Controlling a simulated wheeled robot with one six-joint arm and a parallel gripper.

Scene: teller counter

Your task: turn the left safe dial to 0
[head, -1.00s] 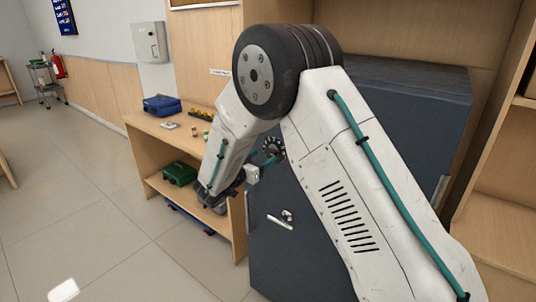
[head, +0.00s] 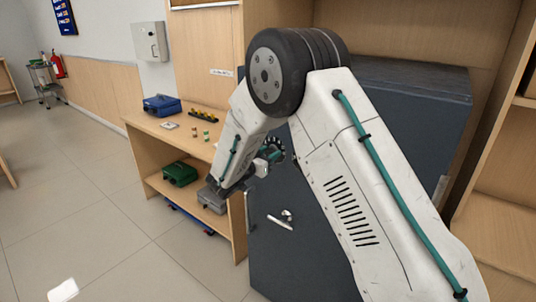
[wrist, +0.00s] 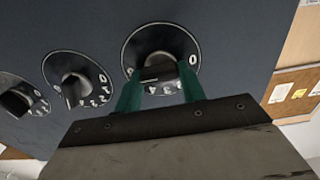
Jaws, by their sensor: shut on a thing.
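The dark safe (head: 420,110) carries a row of three round dials, seen in the wrist view. Each has a black ring with white digits and a central knob. My gripper (wrist: 160,90) has its green fingers shut on the knob of the dial at the picture's right (wrist: 150,38). A 0 shows at that dial's right side, with other digits below, partly hidden by the fingers. The middle dial (wrist: 77,78) and far-left dial (wrist: 22,97) are untouched. In the head view, one dial (head: 276,143) shows beside my gripper (head: 267,157); my arm hides the others.
A silver handle (head: 280,222) sticks out of the safe front below the dials. A wooden shelf unit (head: 140,150) stands left, holding a blue case (head: 162,105) and a green case (head: 180,173). Floor (head: 100,245) in front of it is clear.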

